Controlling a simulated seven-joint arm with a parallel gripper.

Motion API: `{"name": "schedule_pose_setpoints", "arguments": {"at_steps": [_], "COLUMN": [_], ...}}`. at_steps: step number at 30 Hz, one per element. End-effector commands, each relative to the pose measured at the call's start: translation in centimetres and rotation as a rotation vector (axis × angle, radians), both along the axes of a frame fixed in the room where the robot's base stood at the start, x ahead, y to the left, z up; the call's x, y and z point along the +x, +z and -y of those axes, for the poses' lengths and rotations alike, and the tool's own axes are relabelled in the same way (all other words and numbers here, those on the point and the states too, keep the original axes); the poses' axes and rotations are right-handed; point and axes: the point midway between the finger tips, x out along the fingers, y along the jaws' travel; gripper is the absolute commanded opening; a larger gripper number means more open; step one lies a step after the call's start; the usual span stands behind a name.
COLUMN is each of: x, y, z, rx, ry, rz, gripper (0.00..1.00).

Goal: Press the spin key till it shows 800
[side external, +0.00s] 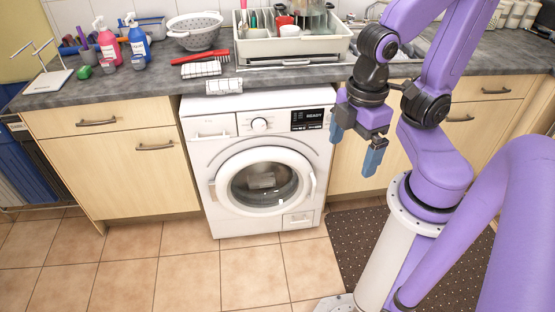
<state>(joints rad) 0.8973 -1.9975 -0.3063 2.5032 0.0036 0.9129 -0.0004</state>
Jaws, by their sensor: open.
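The white washing machine (203,153) stands under the counter with its round door (262,182) closed. Its dark display (307,119) at the upper right of the front shows white text that looks like "READY". Small keys sit around the display, but their labels are too small to read, so I cannot tell which is the spin key.
The grey counter (150,88) above holds spray bottles (137,38), a colander (195,30), a red brush (200,57) and a dish rack (290,48). A folded cloth (224,86) lies at the counter edge above the machine. A dark mat (350,235) covers floor at right. The tiled floor in front is clear.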

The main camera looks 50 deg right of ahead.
Motion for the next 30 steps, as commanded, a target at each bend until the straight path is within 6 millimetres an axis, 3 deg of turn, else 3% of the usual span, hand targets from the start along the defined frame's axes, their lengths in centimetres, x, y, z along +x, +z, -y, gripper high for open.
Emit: {"name": "schedule_pose_setpoints", "arguments": {"at_steps": [1, 9, 30], "x": [0.02, 0.04, 0.05], "y": [0.00, 0.00, -0.01], "z": [0.01, 0.01, 0.00], "rx": [0.000, -0.001, -0.002], "ry": [0.000, -0.001, -0.001], "rz": [0.000, 0.000, 0.000], "gripper": [0.87, 0.00, 0.00]}}
